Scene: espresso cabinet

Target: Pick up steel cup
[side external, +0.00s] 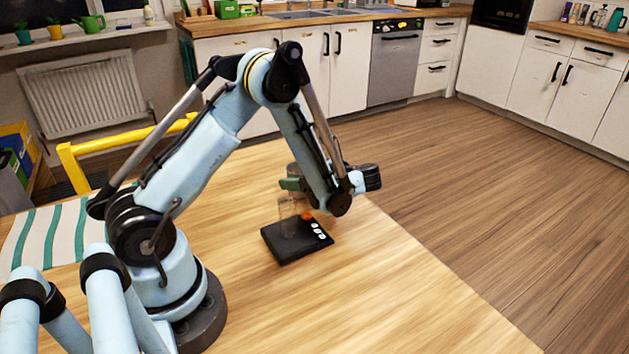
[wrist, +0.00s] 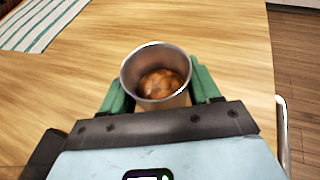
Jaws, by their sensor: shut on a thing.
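The steel cup (wrist: 128,76) is a round, open-topped metal cup, seen from above in the wrist view. Something brown and orange shows inside it. My gripper (wrist: 160,84) is shut on the cup, with one green finger on each side of its wall. In the side external view my gripper (side external: 292,184) is above the table, over the back of a black scale. The cup is hard to make out there, partly hidden by my arm.
A striped cloth (side external: 48,236) lies at left. The table's right side is clear.

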